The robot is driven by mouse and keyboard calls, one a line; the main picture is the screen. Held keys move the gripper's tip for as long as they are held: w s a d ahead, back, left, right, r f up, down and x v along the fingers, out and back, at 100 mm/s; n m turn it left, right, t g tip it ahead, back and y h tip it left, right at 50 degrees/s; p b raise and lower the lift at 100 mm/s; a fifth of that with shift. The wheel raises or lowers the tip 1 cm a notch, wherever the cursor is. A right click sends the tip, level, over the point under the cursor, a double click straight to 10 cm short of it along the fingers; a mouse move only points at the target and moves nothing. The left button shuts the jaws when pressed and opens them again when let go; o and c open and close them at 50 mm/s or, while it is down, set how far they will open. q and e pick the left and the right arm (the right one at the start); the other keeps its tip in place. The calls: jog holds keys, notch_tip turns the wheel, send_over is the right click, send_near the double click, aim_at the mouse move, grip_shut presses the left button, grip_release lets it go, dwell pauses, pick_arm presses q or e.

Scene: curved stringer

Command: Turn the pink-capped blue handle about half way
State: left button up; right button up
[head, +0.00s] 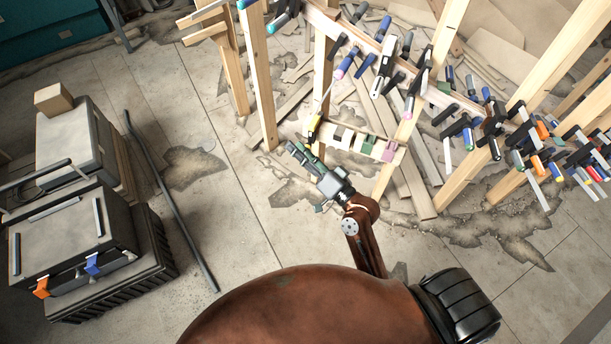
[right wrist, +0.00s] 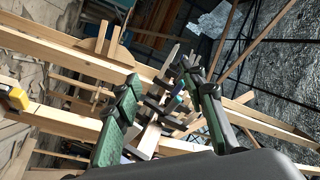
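The pink-capped blue handle (head: 346,64) is on a clamp on the upper wooden rail, at the top middle of the head view. Its pink end points down and left. I cannot pick it out for sure in the right wrist view. My right gripper (head: 297,151) is below and left of the handle, well apart from it. In the right wrist view its two green-padded fingers (right wrist: 159,72) stand apart with nothing held between them. Clamps and wooden rails show beyond the fingers. My left gripper is in neither view.
Wooden posts and rails (head: 262,82) stand around the clamps. Several other clamps (head: 470,125) crowd the right. Grey cases (head: 72,240) stand at the left. Bare floor (head: 215,130) lies between.

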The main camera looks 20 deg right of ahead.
jog(key=s+f+n+g, duration=0.2)
jog(key=s+f+g, duration=0.1)
jog(key=f, duration=0.6)
jog(key=shift+s+d+n+g+h, duration=0.15)
jog(key=shift+s+n+g+h, duration=0.25)
jog(key=shift+s, duration=0.1)
jog(key=s+d+f+g+h, duration=0.2)
jog(key=f, duration=1.3)
jog(key=s+d+f+g+h, duration=0.1)
jog(key=s+d+f+g, duration=0.15)
jog(key=f, duration=1.25)
jog(key=s+d+f+n+g+h, duration=0.1)
jog(key=s+f+g, duration=0.1)
jog(key=s+f, duration=0.65)
jog(key=s+d+f+g+h, duration=0.15)
jog(key=s+f, duration=0.35)
jog(key=f, duration=0.6)
jog(key=s+d+f+n+g, duration=0.1)
jog(key=s+f, duration=0.4)
jog(key=s, duration=0.6)
jog(key=s+d+f+n+g, duration=0.1)
jog(key=s+f, duration=0.4)
jog(key=s, duration=0.5)
jog(key=s+d+f+n+g, duration=0.1)
jog(key=s+d+f+g, duration=0.2)
jog(key=s, duration=0.8)
notch_tip(320, 180, down, 2)
jog(key=shift+s+f+n+g+h, duration=0.1)
jog(key=shift+s+n+g+h, duration=0.25)
jog(key=shift+g, duration=0.15)
